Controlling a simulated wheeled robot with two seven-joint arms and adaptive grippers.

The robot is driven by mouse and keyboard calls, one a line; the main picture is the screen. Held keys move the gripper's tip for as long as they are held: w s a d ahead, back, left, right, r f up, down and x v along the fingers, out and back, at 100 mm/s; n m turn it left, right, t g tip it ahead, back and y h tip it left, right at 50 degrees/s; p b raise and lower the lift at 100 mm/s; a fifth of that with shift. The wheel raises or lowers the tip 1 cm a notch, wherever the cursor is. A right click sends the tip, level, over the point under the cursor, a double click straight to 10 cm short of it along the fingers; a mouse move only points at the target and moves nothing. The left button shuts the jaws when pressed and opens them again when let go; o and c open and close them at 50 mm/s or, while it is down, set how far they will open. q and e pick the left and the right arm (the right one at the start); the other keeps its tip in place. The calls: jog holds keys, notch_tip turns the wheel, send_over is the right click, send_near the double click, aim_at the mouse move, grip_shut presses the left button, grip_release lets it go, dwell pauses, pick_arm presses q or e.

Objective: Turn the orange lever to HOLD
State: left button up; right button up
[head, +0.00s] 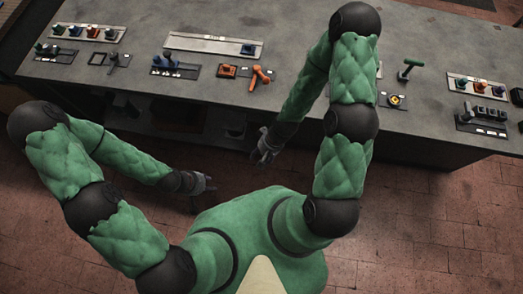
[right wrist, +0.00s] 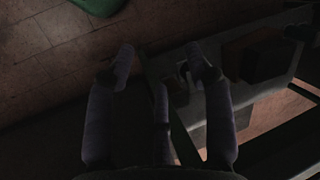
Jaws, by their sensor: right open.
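The orange lever (head: 259,76) stands on a dark plate on the grey bench, at the middle near its front edge. Labels there are too small to read, so I cannot tell the lever's setting. My right gripper (head: 262,151) is in front of the bench, below the lever in the picture and apart from it. In the right wrist view its fingers (right wrist: 161,62) are spread and empty. My left gripper (head: 207,186) hangs lower left, away from the bench; its fingers are too small to judge.
My right arm hides part of the bench top. The tiled floor (head: 420,215) in front is clear.

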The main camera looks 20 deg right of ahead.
jog(key=shift+s+a+f, duration=0.1)
jog(key=shift+s+f, duration=0.05)
jog(key=shift+f, duration=0.15)
